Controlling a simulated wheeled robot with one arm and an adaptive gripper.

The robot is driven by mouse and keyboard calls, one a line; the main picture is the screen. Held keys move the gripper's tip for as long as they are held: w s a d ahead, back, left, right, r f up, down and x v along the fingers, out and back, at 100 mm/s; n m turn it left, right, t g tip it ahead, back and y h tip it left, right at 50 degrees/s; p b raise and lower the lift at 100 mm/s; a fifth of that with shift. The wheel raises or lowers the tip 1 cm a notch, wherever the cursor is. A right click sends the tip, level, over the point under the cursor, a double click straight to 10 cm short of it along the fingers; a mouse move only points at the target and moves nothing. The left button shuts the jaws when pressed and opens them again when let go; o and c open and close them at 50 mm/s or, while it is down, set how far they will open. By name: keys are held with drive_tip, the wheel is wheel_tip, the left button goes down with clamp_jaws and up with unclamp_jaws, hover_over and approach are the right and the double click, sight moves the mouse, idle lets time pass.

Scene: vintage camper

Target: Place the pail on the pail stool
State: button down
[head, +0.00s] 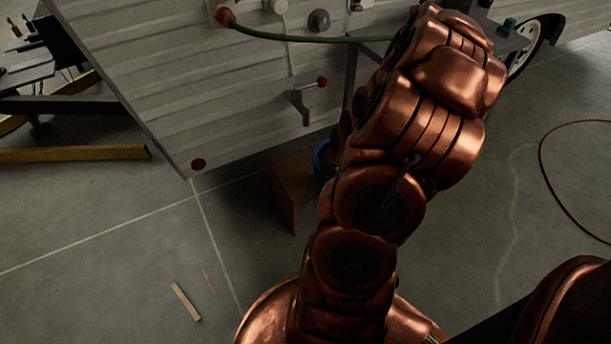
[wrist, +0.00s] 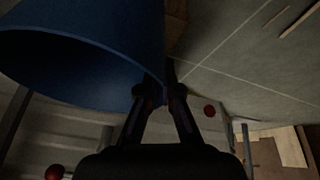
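The blue pail (wrist: 90,50) fills the upper left of the wrist view, with its open mouth toward the camera. My gripper (wrist: 160,86) has its two dark fingers close together, one on each side of the pail's wall at the rim, and appears shut on it. In the head view only a sliver of the pail (head: 321,160) shows behind my copper arm. The wooden pail stool (head: 292,190) stands on the floor just left of it, partly hidden by the arm. A strip of the stool (wrist: 176,25) shows beside the pail in the wrist view. Whether pail and stool touch is unclear.
The pale camper wall (head: 180,80) overhangs the stool, with a crank-like fitting (head: 303,105) and a green hose (head: 290,38) on it. Wood scraps (head: 186,302) lie on the floor at front left. A red cable (head: 550,180) curves at right. Concrete floor is otherwise clear.

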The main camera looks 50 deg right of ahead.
drive_tip(key=w+d+f+b, duration=0.1)
drive_tip(key=w+f+b, duration=0.1)
drive_tip(key=w, duration=0.6)
drive_tip(key=w+d+f+b, duration=0.1)
drive_tip(key=w+f+b, duration=0.2)
drive_tip(key=w, duration=0.4)
drive_tip(key=shift+w+d+b, duration=0.35)
drive_tip(key=shift+d+b, duration=0.05)
drive_tip(key=shift+b, duration=0.1)
drive_tip(key=c, duration=1.9)
unclamp_jaws()
drive_tip(key=shift+f, duration=0.15)
drive_tip(key=o, duration=0.6)
